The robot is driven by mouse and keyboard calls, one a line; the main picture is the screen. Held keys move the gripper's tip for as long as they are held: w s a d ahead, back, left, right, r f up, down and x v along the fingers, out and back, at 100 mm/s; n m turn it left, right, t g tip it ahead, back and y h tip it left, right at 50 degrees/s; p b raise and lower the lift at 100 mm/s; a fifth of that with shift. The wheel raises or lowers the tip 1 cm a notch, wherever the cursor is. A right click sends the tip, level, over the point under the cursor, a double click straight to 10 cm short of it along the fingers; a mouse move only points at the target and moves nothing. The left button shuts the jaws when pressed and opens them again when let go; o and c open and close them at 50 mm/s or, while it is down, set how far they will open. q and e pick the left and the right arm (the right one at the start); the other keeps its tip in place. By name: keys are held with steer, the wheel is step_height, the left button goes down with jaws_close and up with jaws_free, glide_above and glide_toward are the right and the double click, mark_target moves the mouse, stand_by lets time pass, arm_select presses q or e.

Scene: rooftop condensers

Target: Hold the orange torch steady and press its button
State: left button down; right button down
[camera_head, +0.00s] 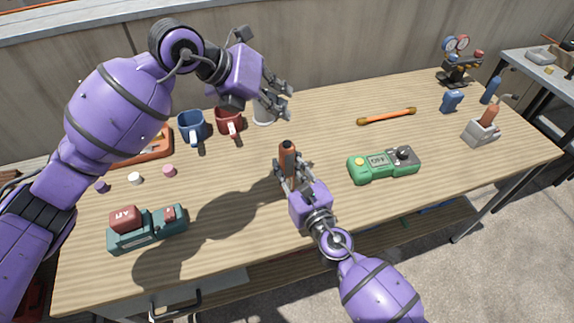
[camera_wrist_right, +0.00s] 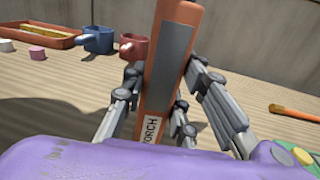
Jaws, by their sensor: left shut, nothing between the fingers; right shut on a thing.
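The orange torch (camera_head: 288,158) stands roughly upright over the middle of the table, with a dark top end in the head view. My right gripper (camera_head: 287,178) is shut on the torch. In the right wrist view the torch (camera_wrist_right: 157,95) shows a grey strip and a label reading TORCH, with fingers on both sides. Its button cannot be made out. My left gripper (camera_head: 275,101) is shut and empty, raised above the back of the table, up and to the left of the torch and apart from it.
A blue mug (camera_head: 191,128), a red mug (camera_head: 228,122) and a white cup (camera_head: 265,115) stand behind. A green meter (camera_head: 383,165) lies right of the torch, and a teal device (camera_head: 146,232) sits front left. An orange-ended rod (camera_head: 387,116) lies back right.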

arm_select(q)
steer(key=shift+r, duration=0.1)
arm_select(e)
steer(key=c, duration=1.3)
jaws_free()
steer(key=shift+o, duration=0.5)
steer(key=o, duration=0.3)
steer(key=v, duration=0.7)
steer(key=shift+s+d+f+b, duration=0.1)
steer(key=shift+s+d+b, duration=0.05)
steer(key=shift+s+b, duration=0.2)
arm_select(q)
steer(key=shift+f, duration=0.95)
arm_select(e)
steer(key=shift+s+d, duration=0.25)
steer(key=shift+s, duration=0.35)
